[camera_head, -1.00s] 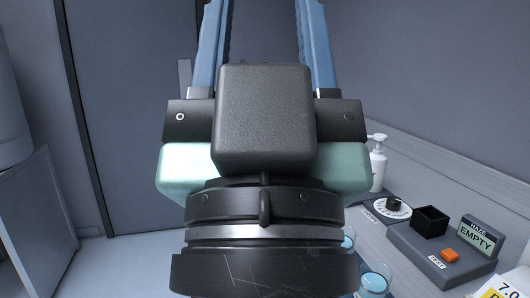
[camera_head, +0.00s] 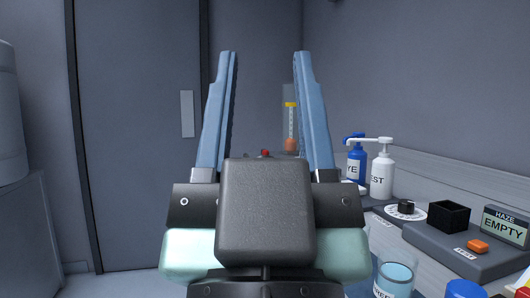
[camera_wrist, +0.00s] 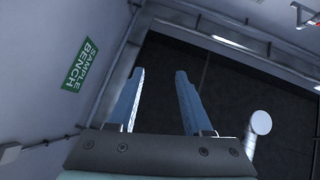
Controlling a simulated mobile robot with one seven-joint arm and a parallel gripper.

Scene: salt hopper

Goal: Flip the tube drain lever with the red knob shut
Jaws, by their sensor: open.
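My gripper (camera_head: 268,62) is open and empty in the head view, its two blue fingers pointing up and away. A small red knob (camera_head: 265,153) shows just above my gripper's dark body, between the fingers in the picture. The lever under the knob is hidden behind the gripper. A clear tube (camera_head: 291,122) with a yellow top and orange bottom stands behind, beside the right finger in the picture. In the wrist view the open fingers (camera_wrist: 160,72) show with nothing between them, and neither knob nor tube is visible there.
On the bench at right are a blue pump bottle (camera_head: 355,165), a white pump bottle (camera_head: 382,175), a dial (camera_head: 404,209), a black box (camera_head: 449,216), an orange button (camera_head: 477,246), an "EMPTY" display (camera_head: 505,229) and a beaker (camera_head: 395,278). A grey door (camera_head: 135,130) is behind.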

